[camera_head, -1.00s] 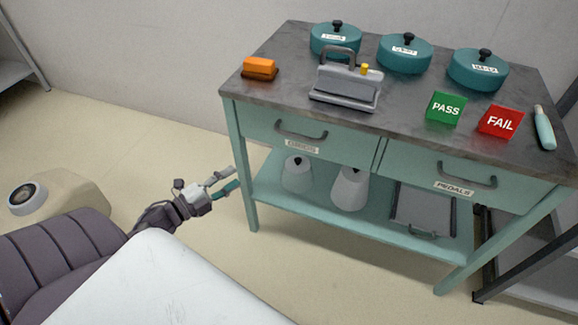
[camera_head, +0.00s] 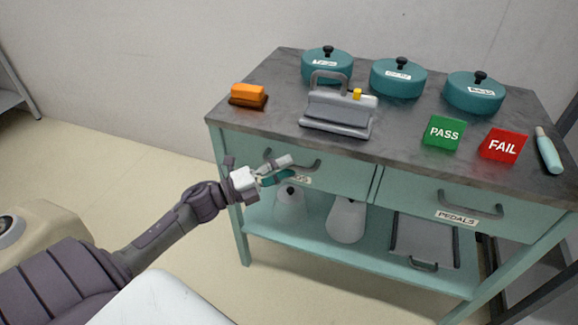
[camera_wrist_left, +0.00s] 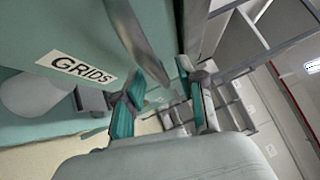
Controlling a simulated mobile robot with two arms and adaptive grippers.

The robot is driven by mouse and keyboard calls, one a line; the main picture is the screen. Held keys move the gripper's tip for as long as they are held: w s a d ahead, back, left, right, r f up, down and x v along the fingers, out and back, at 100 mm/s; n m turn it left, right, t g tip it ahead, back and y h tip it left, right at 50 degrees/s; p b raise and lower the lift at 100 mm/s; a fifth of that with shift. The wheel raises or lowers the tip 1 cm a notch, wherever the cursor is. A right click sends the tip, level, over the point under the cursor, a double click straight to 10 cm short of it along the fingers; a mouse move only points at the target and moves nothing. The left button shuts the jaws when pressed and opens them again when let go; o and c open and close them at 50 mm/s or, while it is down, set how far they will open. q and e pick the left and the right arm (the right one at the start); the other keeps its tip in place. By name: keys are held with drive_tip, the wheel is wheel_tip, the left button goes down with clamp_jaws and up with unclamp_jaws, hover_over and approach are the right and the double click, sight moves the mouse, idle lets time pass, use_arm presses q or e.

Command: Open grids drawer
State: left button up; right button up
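The grids drawer (camera_head: 336,174) is the left drawer of the teal cart, and its front looks shut. Its curved grey handle (camera_head: 315,168) is partly hidden behind my left gripper (camera_head: 286,168). In the left wrist view the GRIDS label (camera_wrist_left: 76,69) is on the drawer front, and the grey handle (camera_wrist_left: 133,42) runs down toward the space between my fingertips (camera_wrist_left: 162,78). My left gripper is open, its fingers apart at the handle's left part. I cannot tell whether they touch it. My right gripper is not in view.
The pedals drawer (camera_head: 430,190) is beside it on the right. The cart top (camera_head: 400,128) holds several teal pots, a grey handled device (camera_head: 336,115), an orange block (camera_head: 248,95), PASS and FAIL signs. Containers and a tray (camera_head: 424,238) sit on the lower shelf.

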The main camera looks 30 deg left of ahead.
use_arm(q)
drive_tip(key=shift+x, duration=0.8)
clamp_jaws()
